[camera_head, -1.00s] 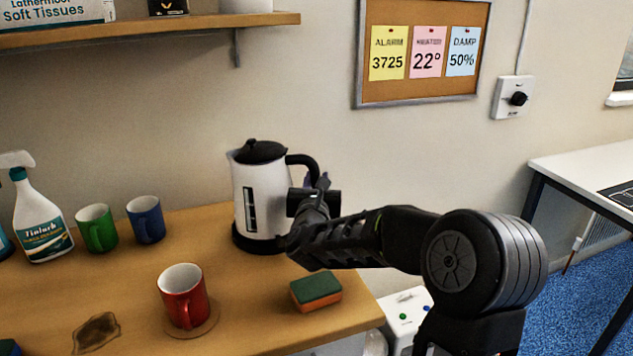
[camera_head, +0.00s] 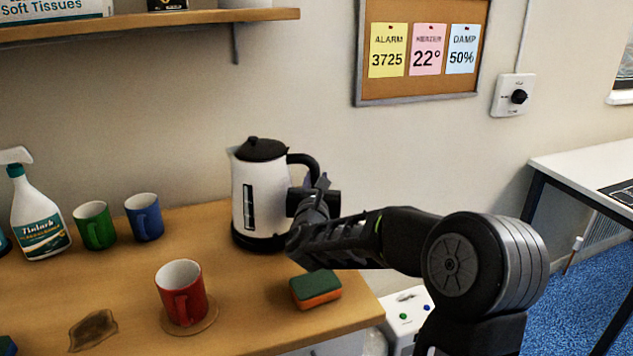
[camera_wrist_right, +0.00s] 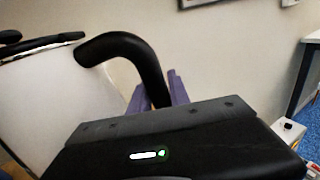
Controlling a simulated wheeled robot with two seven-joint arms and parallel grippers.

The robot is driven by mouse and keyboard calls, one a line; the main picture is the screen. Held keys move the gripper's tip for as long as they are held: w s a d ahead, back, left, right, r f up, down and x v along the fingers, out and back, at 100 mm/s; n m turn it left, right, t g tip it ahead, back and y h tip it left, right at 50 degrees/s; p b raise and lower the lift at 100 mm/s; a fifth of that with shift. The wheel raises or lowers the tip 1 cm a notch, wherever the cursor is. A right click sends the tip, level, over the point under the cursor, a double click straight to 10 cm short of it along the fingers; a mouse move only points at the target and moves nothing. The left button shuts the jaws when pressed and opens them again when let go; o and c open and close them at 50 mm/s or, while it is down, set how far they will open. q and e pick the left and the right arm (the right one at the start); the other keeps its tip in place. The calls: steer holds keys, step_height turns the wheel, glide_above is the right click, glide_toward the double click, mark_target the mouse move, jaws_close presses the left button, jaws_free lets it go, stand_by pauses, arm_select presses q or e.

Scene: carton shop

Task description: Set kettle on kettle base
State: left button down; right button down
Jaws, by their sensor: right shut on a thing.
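The white kettle (camera_head: 262,195) with a black lid and black handle stands upright at the back of the wooden counter. A black band shows at its foot; I cannot tell whether this is the separate kettle base or the kettle's own bottom. My right gripper (camera_head: 318,190) is shut on the kettle's handle, on the kettle's right side. In the right wrist view the black handle (camera_wrist_right: 125,48) curves down between the purple finger pads (camera_wrist_right: 160,95), and the white body (camera_wrist_right: 50,100) is at the left. My left gripper is not in view.
A red mug (camera_head: 181,292) on a round coaster (camera_head: 205,322) and a green-orange sponge (camera_head: 315,290) lie in front. A green mug (camera_head: 95,226), a blue mug (camera_head: 144,218) and a spray bottle (camera_head: 38,220) stand left. A shelf (camera_head: 150,25) hangs above. A dark stain (camera_head: 93,331) marks the counter.

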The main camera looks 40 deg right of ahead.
steer(key=c, duration=1.5)
jaws_free()
steer(key=shift+r, duration=0.1)
steer(key=shift+a+f, duration=0.1)
steer(key=shift+f, duration=0.2)
steer(key=shift+b+v, duration=0.65)
steer(key=shift+v, duration=0.25)
steer(key=b+v, duration=0.3)
steer(key=v, duration=0.6)
steer(key=shift+s+r, duration=0.1)
